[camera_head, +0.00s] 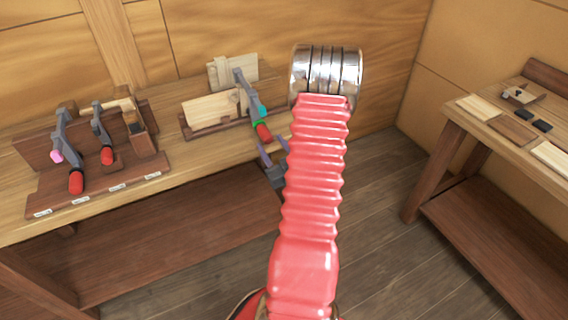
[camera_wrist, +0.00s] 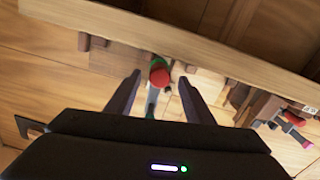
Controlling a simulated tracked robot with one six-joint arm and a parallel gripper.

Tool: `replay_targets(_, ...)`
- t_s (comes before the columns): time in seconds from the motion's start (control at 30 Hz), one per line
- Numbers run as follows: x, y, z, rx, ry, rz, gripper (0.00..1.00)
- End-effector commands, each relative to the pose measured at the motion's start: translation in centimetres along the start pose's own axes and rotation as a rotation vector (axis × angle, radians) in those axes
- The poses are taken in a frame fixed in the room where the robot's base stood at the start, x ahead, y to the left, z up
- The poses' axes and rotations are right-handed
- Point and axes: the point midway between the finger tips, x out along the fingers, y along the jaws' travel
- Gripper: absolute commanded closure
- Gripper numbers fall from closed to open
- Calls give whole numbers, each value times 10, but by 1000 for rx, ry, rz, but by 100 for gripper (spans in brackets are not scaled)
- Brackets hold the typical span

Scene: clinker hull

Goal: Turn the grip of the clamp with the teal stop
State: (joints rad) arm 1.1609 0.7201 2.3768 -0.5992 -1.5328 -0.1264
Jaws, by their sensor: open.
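The clamp with the teal stop (camera_head: 262,110) has a grey bar, a green collar and a red grip (camera_head: 263,132). It is fixed across pale boards and leans out past the bench's front edge. In the wrist view the red grip (camera_wrist: 159,74) points toward the camera, with green behind it. My gripper (camera_head: 272,147) has its dark purple fingers just below and in front of the grip. In the wrist view my gripper (camera_wrist: 159,77) is open, with one finger on each side of the grip. Neither finger visibly touches it.
A brown rack (camera_head: 120,186) at left holds a clamp with a pink stop (camera_head: 57,156), a smaller clamp (camera_head: 106,154) and a brush-like tool (camera_head: 132,123). The bench edge (camera_wrist: 200,52) runs close by. Another bench (camera_head: 480,125) stands at right, with open floor between.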

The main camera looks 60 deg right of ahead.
Motion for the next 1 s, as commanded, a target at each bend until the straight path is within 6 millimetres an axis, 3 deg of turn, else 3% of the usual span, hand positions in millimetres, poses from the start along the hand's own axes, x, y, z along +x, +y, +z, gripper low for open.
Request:
replay_targets(0.6,-82,1,0,2,0,2,52)
replay_targets(1.0,-87,0,0,10,1,0,52)
